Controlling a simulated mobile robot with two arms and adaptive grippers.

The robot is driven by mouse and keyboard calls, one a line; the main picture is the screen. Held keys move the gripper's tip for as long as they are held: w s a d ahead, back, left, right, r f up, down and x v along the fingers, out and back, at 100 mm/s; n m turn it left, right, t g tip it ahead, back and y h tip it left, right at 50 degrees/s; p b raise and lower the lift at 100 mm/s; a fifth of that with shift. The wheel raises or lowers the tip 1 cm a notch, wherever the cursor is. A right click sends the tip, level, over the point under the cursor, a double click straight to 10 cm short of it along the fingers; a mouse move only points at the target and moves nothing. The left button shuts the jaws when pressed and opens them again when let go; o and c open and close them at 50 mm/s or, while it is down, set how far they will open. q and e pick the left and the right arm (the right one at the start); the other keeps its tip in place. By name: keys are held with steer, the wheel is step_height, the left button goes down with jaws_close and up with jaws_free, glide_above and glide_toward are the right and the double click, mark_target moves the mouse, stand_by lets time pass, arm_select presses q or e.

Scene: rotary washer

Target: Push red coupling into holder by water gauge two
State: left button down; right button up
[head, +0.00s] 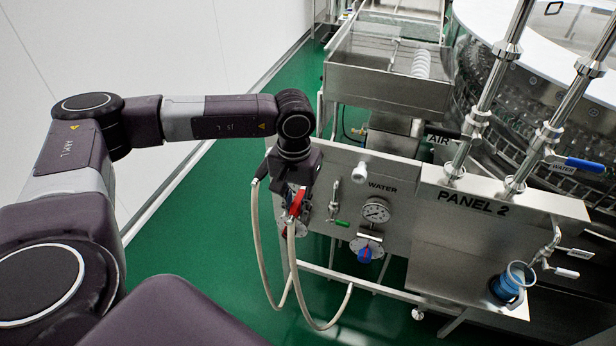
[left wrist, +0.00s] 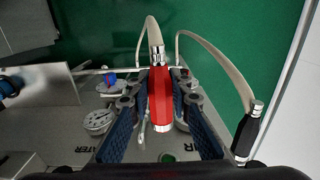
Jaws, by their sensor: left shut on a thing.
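My left gripper (head: 297,203) is shut on the red coupling (head: 297,202), in front of the left end of Panel 2. In the left wrist view the red coupling (left wrist: 161,95) sits between the two ridged blue finger pads (left wrist: 160,118), its pale hose leading away from its far end. The water gauge (head: 375,210) is on the panel, right of the gripper; it also shows in the left wrist view (left wrist: 97,122). A round metal flange (head: 303,224) shows partly behind the gripper. Whether the coupling touches it cannot be told. My right gripper is not in view.
A green-handled valve (head: 342,223) is between gauge and gripper. A black coupling (left wrist: 246,130) with a hose is beside the gripper. A blue cup-like fitting (head: 512,283) is far right. Green floor is open at left.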

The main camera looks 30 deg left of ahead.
arm_select(q)
steer(key=shift+w+d+b, duration=0.25)
steer(key=shift+d, duration=0.6)
steer(key=shift+w+d+b, duration=0.2)
steer(key=shift+d, duration=0.6)
steer(key=shift+d, duration=0.1)
steer(key=shift+w+d+b, duration=0.25)
steer(key=shift+d+b, duration=0.1)
steer(key=shift+d, duration=0.55)
steer(key=shift+w+d+b, duration=0.25)
steer(key=shift+d+b, duration=0.1)
steer(key=shift+d, duration=0.55)
steer(key=shift+d, duration=0.1)
steer(key=shift+w+d+b, duration=0.25)
steer(key=shift+d+b, duration=0.15)
steer(key=shift+d, duration=0.55)
steer(key=shift+w+d+b, duration=0.25)
steer(key=shift+d+b, duration=0.1)
steer(key=shift+d, duration=0.55)
steer(key=shift+b, duration=0.4)
